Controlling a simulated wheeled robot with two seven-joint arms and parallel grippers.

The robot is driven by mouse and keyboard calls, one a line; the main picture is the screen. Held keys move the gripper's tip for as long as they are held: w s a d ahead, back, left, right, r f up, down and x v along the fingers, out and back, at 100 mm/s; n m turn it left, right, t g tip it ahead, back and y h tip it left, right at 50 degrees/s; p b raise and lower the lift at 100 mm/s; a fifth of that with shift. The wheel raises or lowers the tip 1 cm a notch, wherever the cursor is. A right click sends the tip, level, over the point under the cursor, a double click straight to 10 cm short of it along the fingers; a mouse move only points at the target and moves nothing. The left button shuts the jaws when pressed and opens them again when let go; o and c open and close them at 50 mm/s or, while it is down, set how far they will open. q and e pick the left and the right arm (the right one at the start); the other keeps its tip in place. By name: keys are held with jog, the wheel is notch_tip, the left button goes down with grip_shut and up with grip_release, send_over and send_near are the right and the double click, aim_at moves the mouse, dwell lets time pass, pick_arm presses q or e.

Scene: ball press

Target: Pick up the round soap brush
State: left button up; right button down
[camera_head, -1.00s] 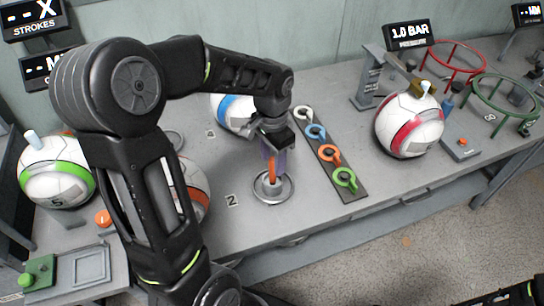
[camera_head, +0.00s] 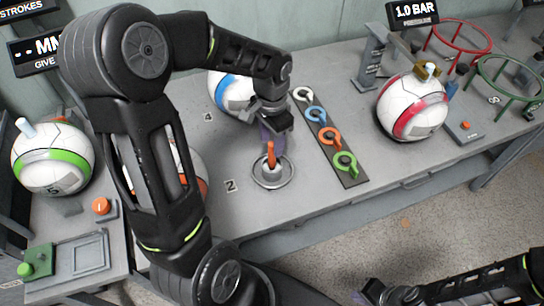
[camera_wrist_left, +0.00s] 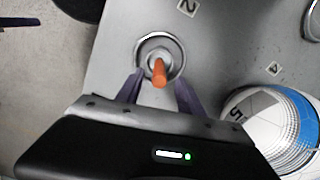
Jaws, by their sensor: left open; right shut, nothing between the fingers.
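What looks like the round soap brush (camera_head: 271,158), with an upright orange handle and a pale round base, stands inside a metal ring (camera_head: 256,181) on the grey table near label 2. In the left wrist view the brush (camera_wrist_left: 159,71) shows between the fingers' lines, its handle pointing toward the camera. My left gripper (camera_head: 274,138) is open and empty. Its purple fingers are behind and above the handle in the head view, and whether they touch it cannot be told. My right gripper (camera_head: 385,293) is shut and empty at the bottom edge, away from the table.
A blue-banded ball (camera_head: 230,90) is close behind my left gripper. A strip with several coloured ring-shaped pieces (camera_head: 352,179) lies to the right. A red-banded ball (camera_head: 412,108) stands further right, a green-banded ball (camera_head: 53,160) at left. The table front right of the brush is clear.

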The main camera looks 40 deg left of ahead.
aim_at(272, 159)
pick_arm(q)
jog(key=shift+f, duration=0.1)
notch_tip(272, 159, down, 5)
jog(key=shift+w+d+p, duration=0.1)
jog(key=shift+p, duration=0.4)
jog(key=shift+c, duration=0.5)
grip_shut()
dwell(0.3)
